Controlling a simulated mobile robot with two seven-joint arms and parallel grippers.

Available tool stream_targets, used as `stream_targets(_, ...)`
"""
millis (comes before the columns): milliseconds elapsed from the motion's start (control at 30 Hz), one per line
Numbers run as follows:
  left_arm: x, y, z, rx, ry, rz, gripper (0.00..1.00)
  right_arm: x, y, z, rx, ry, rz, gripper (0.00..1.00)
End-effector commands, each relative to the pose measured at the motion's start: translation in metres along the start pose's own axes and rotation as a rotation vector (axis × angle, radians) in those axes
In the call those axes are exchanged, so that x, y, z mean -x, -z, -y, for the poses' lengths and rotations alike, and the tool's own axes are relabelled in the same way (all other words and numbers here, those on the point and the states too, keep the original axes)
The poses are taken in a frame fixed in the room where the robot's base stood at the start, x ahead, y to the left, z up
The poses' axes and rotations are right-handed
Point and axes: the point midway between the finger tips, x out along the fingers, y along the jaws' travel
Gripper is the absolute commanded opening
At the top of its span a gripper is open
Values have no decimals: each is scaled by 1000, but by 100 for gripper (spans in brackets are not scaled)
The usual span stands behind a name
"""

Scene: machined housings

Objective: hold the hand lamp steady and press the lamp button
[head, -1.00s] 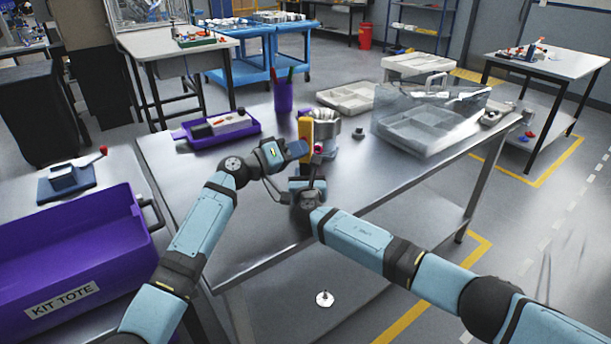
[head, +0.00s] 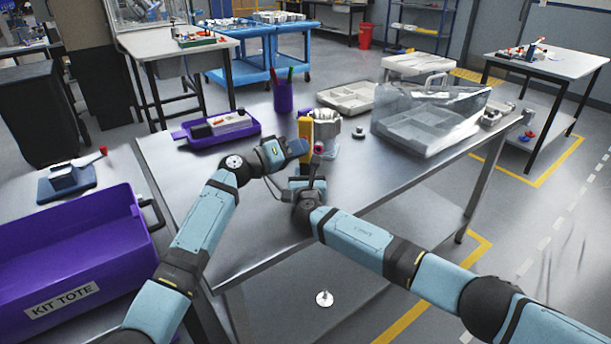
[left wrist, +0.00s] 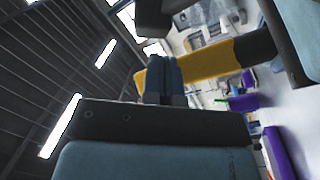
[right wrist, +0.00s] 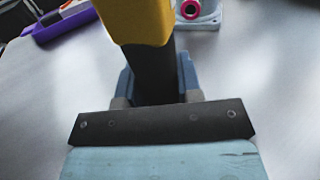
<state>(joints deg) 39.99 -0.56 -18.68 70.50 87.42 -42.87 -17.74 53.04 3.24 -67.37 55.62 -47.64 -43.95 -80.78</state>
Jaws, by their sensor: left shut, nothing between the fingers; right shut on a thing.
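The hand lamp has a yellow body (head: 305,129) and a dark handle, and stands upright above the table in the head view. My right gripper (head: 307,184) is shut on its dark handle (right wrist: 153,75), below the yellow part, as the right wrist view shows. My left gripper (head: 303,148) is shut and empty at the left side of the lamp. In the left wrist view its closed fingertips (left wrist: 165,62) overlap the edge of the yellow body (left wrist: 210,61). I cannot tell whether they touch it. The lamp button is not visible; the fingers may hide it.
A pale machined housing (head: 327,128) with a pink ring stands just behind the lamp. A purple tray (head: 183,142), a purple cup (head: 283,98) and a clear-lidded case (head: 440,148) are on the metal table (head: 390,180). A purple kit tote (head: 110,275) is at left.

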Motion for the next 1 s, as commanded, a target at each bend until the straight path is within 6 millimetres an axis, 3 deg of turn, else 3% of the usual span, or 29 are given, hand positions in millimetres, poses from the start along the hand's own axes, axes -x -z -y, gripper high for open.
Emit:
stream_targets(533, 9, -7, -6, -1, 0, 0, 0, 0, 0, 0, 0, -1, 0, 4)
stream_targets(1000, 42, -30, -29, -1, 1, 0, 0, 0, 0, 0, 0, -1, 0, 4)
